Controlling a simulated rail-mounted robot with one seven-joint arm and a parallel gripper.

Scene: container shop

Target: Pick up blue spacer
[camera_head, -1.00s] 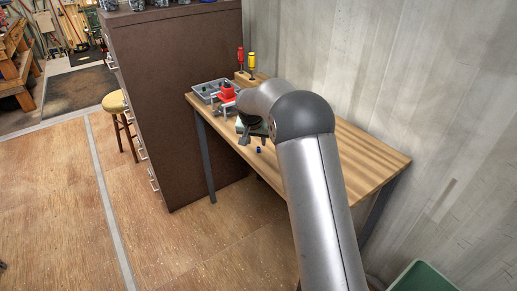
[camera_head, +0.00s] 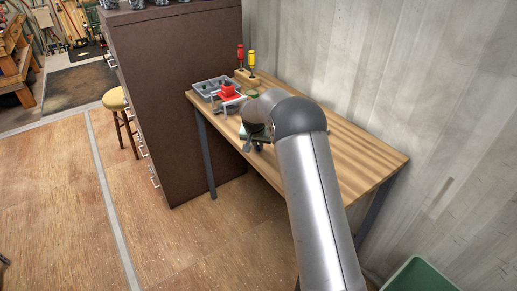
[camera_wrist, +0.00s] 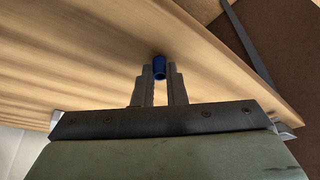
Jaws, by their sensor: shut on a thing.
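The blue spacer (camera_wrist: 159,67) is a small dark blue cylinder between my fingertips in the wrist view. My gripper (camera_wrist: 159,74) is shut on it, with one finger on each side. The wooden table top lies behind it in that view; whether the spacer still touches the table I cannot tell. In the head view my gripper (camera_head: 250,146) is at the front edge of the wooden table (camera_head: 345,158), and the spacer cannot be made out there.
A grey tray (camera_head: 207,91), a red container (camera_head: 229,92) and a block holding red and yellow-handled tools (camera_head: 246,77) stand at the table's far left. A tall brown cabinet (camera_head: 180,100) stands left of the table. The table's right part is clear.

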